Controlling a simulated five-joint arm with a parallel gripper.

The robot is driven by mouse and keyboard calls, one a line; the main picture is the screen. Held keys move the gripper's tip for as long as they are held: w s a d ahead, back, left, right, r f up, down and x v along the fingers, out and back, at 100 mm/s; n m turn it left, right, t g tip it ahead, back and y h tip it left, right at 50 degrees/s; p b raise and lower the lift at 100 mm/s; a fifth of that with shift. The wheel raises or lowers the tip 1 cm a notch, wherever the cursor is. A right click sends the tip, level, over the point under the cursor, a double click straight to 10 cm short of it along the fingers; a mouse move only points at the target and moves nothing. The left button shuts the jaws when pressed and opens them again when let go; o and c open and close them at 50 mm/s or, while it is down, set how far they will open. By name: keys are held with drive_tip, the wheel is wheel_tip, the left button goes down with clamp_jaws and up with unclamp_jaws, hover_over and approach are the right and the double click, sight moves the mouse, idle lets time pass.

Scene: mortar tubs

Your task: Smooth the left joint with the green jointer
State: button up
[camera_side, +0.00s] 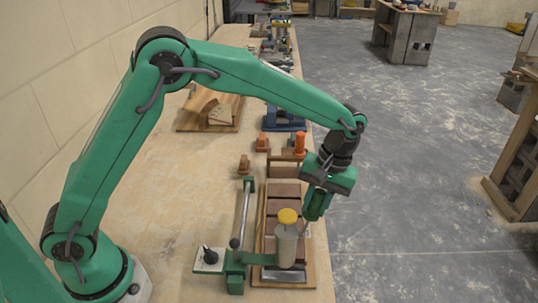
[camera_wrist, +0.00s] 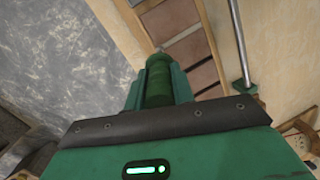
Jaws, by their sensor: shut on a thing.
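My gripper (camera_side: 318,198) is shut on the green jointer, whose ribbed green handle (camera_wrist: 158,82) stands between the fingers in the wrist view. A thin grey tip shows beyond the handle, near the brick panel's edge. I cannot tell whether it touches the panel. The bricks (camera_wrist: 190,47) also show beyond the handle in the wrist view. In the side view my gripper is at the panel's right edge. I cannot make out which joint is the left one.
A grey cylinder with a yellow cap (camera_side: 287,216) stands over the panel's near end, beside a green bar. A metal rod (camera_side: 240,212) runs left of the panel. Orange-topped pieces (camera_side: 300,142) stand behind the panel.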

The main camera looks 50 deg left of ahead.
drive_tip(key=shift+s+a+v, duration=0.1)
drive_tip(key=shift+s+v, duration=0.15)
drive_tip(key=shift+v, duration=0.8)
drive_tip(key=shift+s+a+v, duration=0.1)
drive_tip(key=shift+s+v, duration=0.15)
drive_tip(key=shift+v, duration=0.85)
drive_tip(key=shift+s+a+v, duration=0.1)
drive_tip(key=shift+s+v, duration=0.1)
drive_tip(key=shift+v, duration=0.85)
drive_tip(key=shift+r, duration=0.2)
